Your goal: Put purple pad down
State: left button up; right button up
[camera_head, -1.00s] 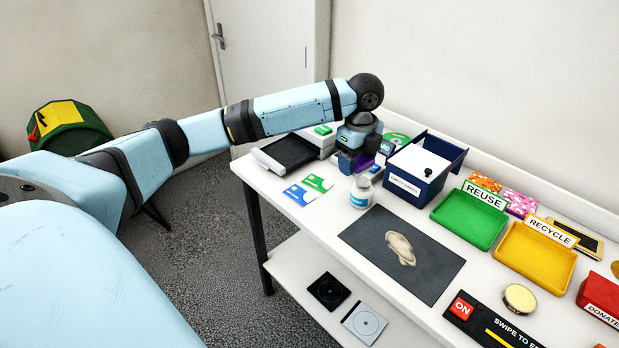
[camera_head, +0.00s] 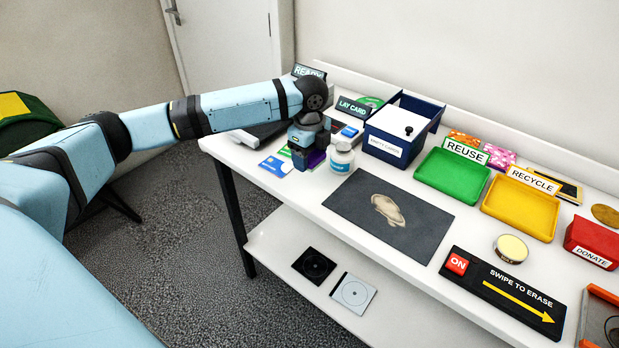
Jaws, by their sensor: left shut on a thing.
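My left gripper (camera_head: 304,160) is shut on the purple pad (camera_head: 316,158). Only a small purple part of the pad shows at the gripper's right side; the fingers hide the rest. The gripper points down, low over the white table, just left of a white-capped jar (camera_head: 341,158). I cannot tell whether the pad touches the table. A dark grey mat (camera_head: 345,208) with a pale beige smear (camera_head: 388,210) lies to the right and nearer. My right gripper is not in view.
Blue and green cards (camera_head: 273,166) lie beside the gripper, partly covered. A dark blue box (camera_head: 388,147), a green tray (camera_head: 452,178), a yellow tray (camera_head: 520,212) and a red donate box (camera_head: 592,240) line the back. A round tin (camera_head: 511,249) and a swipe-to-erase panel (camera_head: 505,290) are at right.

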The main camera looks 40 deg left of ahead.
aim_at(310, 184)
pick_arm(q)
notch_tip(310, 184, down, 2)
jog(key=shift+f, duration=0.1)
notch_tip(310, 184, down, 5)
jog(key=shift+r+b, duration=0.15)
jog(key=shift+b, duration=0.15)
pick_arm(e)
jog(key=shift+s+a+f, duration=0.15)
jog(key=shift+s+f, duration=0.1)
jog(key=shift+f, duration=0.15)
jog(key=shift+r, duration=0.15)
